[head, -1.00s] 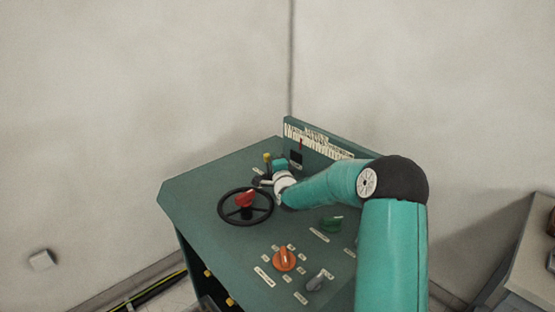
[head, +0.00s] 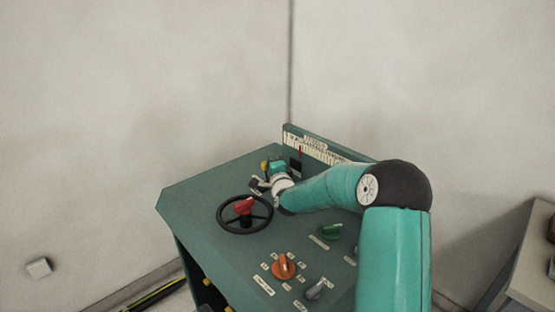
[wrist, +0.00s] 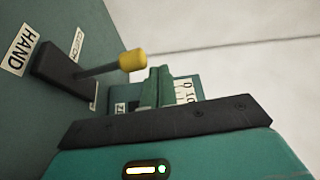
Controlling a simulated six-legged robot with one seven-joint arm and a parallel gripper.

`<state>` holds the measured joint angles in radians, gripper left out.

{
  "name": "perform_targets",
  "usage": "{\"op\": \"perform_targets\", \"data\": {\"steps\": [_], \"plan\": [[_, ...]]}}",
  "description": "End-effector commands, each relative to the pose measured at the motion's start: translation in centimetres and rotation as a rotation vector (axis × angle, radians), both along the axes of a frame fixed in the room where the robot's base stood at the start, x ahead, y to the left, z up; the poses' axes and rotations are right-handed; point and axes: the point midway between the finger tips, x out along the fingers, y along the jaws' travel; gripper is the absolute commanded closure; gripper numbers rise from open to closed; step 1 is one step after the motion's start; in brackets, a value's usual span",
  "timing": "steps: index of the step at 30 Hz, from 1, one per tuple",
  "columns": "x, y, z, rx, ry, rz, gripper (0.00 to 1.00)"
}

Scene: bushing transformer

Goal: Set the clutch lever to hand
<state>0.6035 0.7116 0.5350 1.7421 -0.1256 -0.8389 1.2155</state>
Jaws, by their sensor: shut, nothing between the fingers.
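The clutch lever (wrist: 95,70) is a dark bar with a metal rod and a yellow knob (wrist: 132,60). In the wrist view it stands at the left, beside a HAND label (wrist: 20,50). In the head view the yellow knob (head: 264,166) shows just left of my gripper's teal body; the fingertips are hidden there.
The green console (head: 190,190) carries a black handwheel (head: 228,225) with a red knob near the lever. Orange (head: 284,266), green (head: 331,231) and grey (head: 315,290) knobs sit nearer the front right. A raised back panel (head: 320,148) stands beyond my gripper.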

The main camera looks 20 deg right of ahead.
Motion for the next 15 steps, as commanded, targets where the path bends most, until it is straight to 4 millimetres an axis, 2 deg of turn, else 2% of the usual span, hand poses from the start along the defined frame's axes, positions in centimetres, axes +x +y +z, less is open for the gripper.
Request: {"op": "perform_targets", "data": {"steps": [1, 12, 15], "plan": [[0.0, 0.0, 1.3, -0.002, -0.005, -0.001, 1.0], [-4.7, 0.8, 6.6, -0.003, -0.003, -0.001, 1.0], [-6.2, 1.0, 7.5, -0.002, -0.002, -0.001, 1.0]]}}
